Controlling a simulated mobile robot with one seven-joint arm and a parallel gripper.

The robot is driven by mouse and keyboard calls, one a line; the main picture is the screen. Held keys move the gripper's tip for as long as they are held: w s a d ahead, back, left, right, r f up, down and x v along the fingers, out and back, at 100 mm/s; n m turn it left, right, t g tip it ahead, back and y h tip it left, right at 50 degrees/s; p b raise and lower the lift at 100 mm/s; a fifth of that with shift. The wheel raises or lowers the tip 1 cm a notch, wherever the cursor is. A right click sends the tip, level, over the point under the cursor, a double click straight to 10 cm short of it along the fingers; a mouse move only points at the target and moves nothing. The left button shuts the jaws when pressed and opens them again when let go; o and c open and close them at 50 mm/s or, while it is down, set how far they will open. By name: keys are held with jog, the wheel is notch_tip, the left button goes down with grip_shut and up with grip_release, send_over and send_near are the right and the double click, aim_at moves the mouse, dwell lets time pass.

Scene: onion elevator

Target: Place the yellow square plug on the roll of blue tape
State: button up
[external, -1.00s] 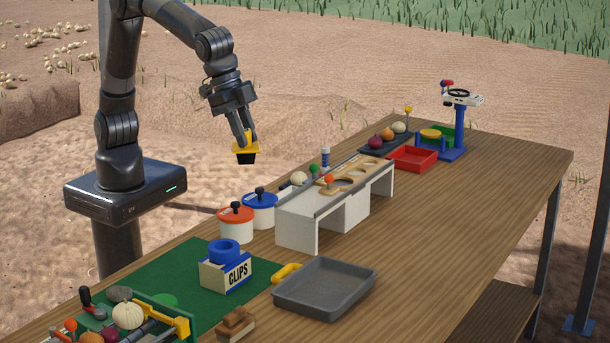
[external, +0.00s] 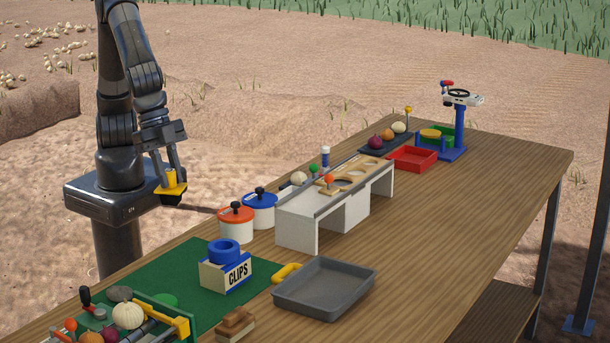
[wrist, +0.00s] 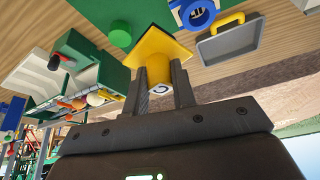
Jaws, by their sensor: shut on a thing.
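My gripper (external: 170,176) is shut on the yellow square plug (external: 173,189), a flat square with a knob and a dark underside. It hangs in the air off the table's left edge, left of the lidded jars. In the wrist view the plug (wrist: 158,44) sits between the fingers of my gripper (wrist: 162,80). The roll of blue tape (external: 223,247) rests on top of the CLIPS box (external: 226,273), right of and lower than my gripper in the external view. In the wrist view the blue roll (wrist: 197,13) is near the top, apart from the plug.
White jars with a red lid (external: 236,216) and a blue lid (external: 260,201) stand behind the box. A grey tray (external: 325,288) is to its right. A crowded green rack (external: 150,318) is at front left. Part of the green mat (external: 190,265) is bare.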

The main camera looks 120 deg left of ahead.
jog(key=shift+w+a+f, duration=1.1)
jog(key=shift+w+f, duration=0.35)
jog(key=shift+f, duration=0.3)
jog(key=shift+w+a+f, duration=1.1)
jog(key=shift+w+f, duration=0.3)
jog(key=shift+f, duration=0.35)
jog(key=shift+w+a+f, duration=1.1)
jog(key=shift+w+f, duration=0.35)
jog(key=shift+f, duration=0.3)
jog(key=o, duration=1)
jog(key=shift+f, duration=0.1)
